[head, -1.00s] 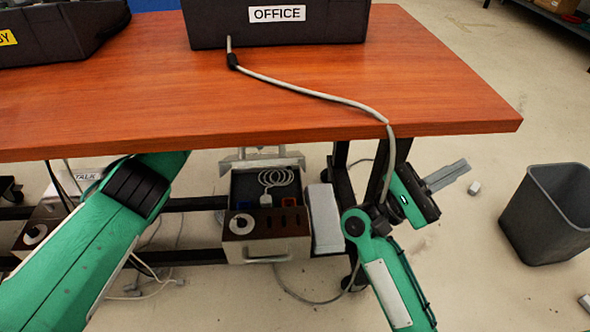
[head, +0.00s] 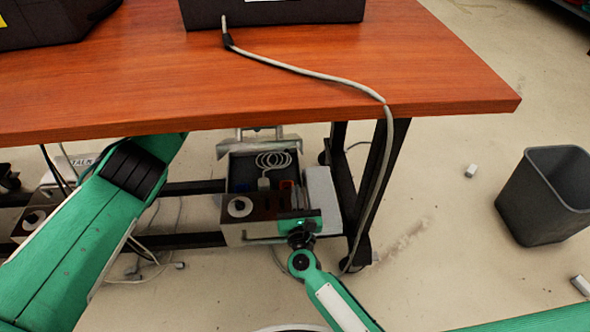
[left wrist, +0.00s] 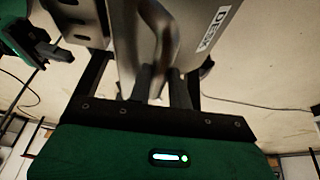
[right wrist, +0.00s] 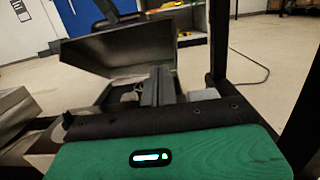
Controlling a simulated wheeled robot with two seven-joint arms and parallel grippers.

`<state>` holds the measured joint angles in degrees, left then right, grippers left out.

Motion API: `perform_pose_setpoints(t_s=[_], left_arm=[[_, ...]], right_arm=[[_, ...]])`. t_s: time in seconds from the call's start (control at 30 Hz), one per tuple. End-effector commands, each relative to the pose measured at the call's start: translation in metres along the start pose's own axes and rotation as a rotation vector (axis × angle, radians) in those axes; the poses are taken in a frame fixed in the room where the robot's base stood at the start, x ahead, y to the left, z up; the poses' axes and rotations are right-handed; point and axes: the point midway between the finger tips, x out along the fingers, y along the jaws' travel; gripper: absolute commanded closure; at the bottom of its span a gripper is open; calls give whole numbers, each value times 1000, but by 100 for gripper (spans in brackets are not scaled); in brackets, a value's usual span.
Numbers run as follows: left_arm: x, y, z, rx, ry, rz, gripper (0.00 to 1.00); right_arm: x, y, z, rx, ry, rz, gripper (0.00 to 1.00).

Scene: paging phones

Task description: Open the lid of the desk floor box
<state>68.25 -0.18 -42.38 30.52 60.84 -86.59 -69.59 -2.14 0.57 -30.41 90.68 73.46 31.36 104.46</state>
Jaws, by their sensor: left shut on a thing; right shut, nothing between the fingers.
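The desk floor box (head: 240,236) stands under the table, with a coiled white cable (head: 272,160) inside. A metal panel, apparently its lid, stands raised at the back (head: 258,147); it shows tilted up in the right wrist view (right wrist: 120,50). In the left wrist view, a metal panel with a DESK label (left wrist: 214,28) has a curved handle (left wrist: 168,35). My left gripper (left wrist: 167,78) is shut on this handle; the tabletop hides it in the head view. My right gripper (head: 299,200) is shut and empty at the box's front right; its fingers show in the right wrist view (right wrist: 158,85).
The wooden tabletop (head: 400,70) overhangs the box. A box labelled TALK (head: 80,161) is at the left. A pale block (head: 322,200) and dark table legs (head: 380,180) are right of the box. A grey bin (head: 540,205) stands on the open floor further right.

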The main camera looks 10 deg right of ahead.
Motion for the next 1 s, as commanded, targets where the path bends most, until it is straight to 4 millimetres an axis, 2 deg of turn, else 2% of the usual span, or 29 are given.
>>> perform_pose_setpoints(t_s=[0.03,0.53,0.6,0.8,1.0], left_arm=[[6,1,4,-5,-5,4,100],[6,1,5,-5,-5,4,100],[6,1,4,-5,-5,3,100],[6,1,5,-5,-5,4,100],[6,1,5,-5,-5,4,100]], right_arm=[[7,0,0,-1,-3,0,100],[95,-1,1,-1,-4,-2,100],[103,-1,10,2,-6,-4,100],[118,-1,26,0,-4,-3,100],[122,-1,29,0,-3,-3,100]])
